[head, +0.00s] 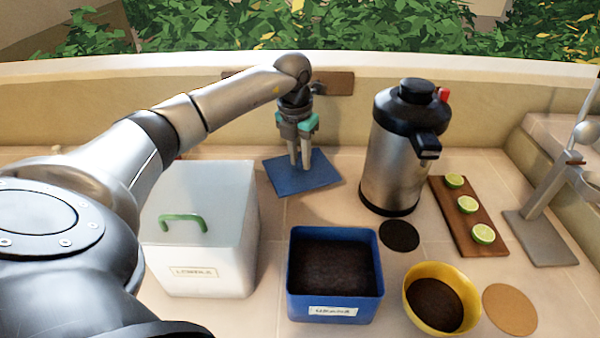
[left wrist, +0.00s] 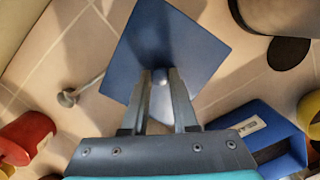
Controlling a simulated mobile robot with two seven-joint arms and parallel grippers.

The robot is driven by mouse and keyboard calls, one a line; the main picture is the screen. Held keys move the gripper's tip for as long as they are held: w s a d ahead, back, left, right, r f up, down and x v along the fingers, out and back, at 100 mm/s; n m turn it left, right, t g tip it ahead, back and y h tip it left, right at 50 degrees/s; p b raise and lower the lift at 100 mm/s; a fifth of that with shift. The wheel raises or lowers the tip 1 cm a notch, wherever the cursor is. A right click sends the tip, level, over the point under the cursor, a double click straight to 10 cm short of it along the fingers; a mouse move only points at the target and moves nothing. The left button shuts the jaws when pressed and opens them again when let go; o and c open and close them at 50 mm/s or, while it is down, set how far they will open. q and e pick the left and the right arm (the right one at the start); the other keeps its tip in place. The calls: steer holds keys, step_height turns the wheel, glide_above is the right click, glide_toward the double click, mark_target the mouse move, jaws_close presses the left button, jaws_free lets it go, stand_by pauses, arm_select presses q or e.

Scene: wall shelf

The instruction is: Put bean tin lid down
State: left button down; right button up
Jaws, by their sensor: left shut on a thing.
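The bean tin lid (head: 322,178) is a flat blue square near the back of the counter. It also shows in the left wrist view (left wrist: 165,35), with a small pale knob at its middle. My left gripper (head: 300,165) points down and is shut on the lid's knob; its fingers also show in the left wrist view (left wrist: 160,80). The lid is low over the counter; I cannot tell whether it touches. The open blue bean tin (head: 376,302) stands nearer the front, with dark contents and a label. My right gripper is not in view.
A white box (head: 205,240) with a green handle stands left of the tin. A steel urn (head: 388,165) stands right of the lid. A lime board (head: 455,205), a black disc (head: 399,236), a yellow bowl (head: 410,300) and a tan disc (head: 510,310) are farther right.

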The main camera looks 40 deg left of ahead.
mark_target(300, 170)
arm_select(q)
steer(key=shift+f, duration=2.25)
steer(key=shift+f+b, duration=0.2)
steer(key=shift+b, duration=0.15)
steer(key=c, duration=0.7)
jaws_free()
steer(key=shift+r, duration=0.1)
steer(key=shift+r, duration=0.45)
steer(key=r, duration=0.3)
steer(key=s+r+p, duration=0.1)
steer(key=r, duration=0.7)
steer(key=shift+s+d+r, duration=0.1)
steer(key=shift+s+r, duration=0.05)
steer(key=shift+s, duration=0.1)
